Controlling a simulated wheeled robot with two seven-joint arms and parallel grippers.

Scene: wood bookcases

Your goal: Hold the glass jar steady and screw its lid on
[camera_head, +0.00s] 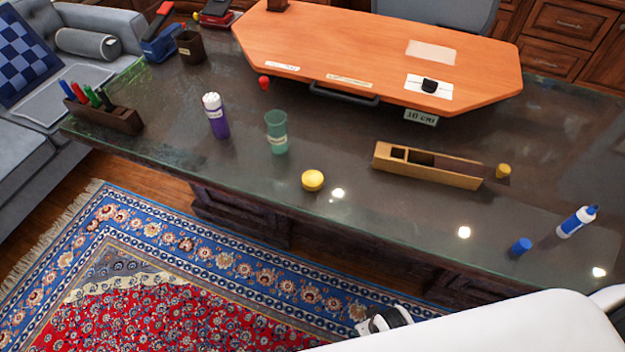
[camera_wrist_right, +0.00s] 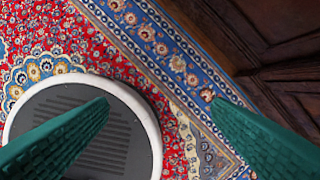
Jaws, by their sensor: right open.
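The glass jar (camera_head: 277,132) is greenish and see-through, with a pale label. It stands upright and open-topped on the dark desk, left of the middle. A round yellow lid (camera_head: 313,180) lies on the desk to the right of the jar and nearer the front edge, apart from it. I take it as the jar's lid. My right gripper (camera_wrist_right: 160,103) shows two green fingers spread wide with nothing between them, above the rug and away from jar and lid. In the head view my white right arm fills the lower right. My left gripper is not in view.
A purple bottle (camera_head: 217,118) stands left of the jar. A wooden box (camera_head: 428,168), a small yellow cylinder (camera_head: 503,171), a blue cap (camera_head: 521,247) and a blue-white bottle (camera_head: 577,222) are to the right. An orange board (camera_head: 370,50) lies behind. Desk around the lid is clear.

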